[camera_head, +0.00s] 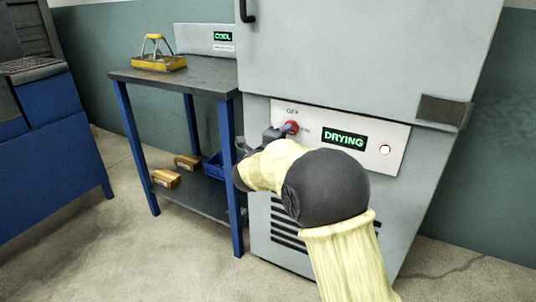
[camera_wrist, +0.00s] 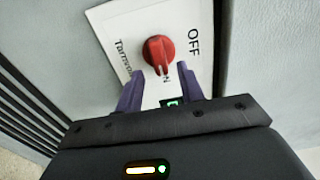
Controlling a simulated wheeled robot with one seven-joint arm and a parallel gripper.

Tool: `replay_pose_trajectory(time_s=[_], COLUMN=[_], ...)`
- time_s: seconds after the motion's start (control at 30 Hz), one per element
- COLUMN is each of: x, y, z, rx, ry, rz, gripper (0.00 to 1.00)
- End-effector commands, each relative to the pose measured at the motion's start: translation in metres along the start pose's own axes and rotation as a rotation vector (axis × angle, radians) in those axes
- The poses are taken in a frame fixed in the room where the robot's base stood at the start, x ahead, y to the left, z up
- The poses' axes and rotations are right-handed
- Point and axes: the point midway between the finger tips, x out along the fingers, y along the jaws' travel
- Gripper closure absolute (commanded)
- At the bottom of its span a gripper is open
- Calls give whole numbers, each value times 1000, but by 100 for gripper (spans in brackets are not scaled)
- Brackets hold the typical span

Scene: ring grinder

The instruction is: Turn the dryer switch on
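The dryer switch is a red rotary knob (camera_head: 292,127) on the white control panel (camera_head: 376,159) of the grey dryer. In the wrist view, the knob (camera_wrist: 157,50) has its ridge pointing down the picture, at the partly covered ON label; the OFF label is to its right. The dryer's display (camera_head: 344,138) reads DRYING in green, and a round light (camera_head: 384,149) beside it glows pale. My gripper (camera_wrist: 158,73) is open, its two purple fingers apart just below the knob. I cannot tell whether they touch it. My arm hides part of the dryer front.
A blue-legged table (camera_head: 205,82) stands left of the dryer, carrying a yellow carrier (camera_head: 158,58). Yellow-brown blocks (camera_head: 166,178) and a blue bin (camera_head: 213,166) are on its lower shelf. A blue machine (camera_head: 50,125) stands far left. Floor between them is clear.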

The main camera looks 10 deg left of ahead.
Motion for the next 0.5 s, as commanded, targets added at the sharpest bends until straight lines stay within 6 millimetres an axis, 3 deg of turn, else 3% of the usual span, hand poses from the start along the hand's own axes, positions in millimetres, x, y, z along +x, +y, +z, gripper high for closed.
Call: replay_pose_trajectory(time_s=[0.5], x=[-103], y=[-2], z=[1], rx=[-1], ry=[-4], rz=[1], gripper=[62])
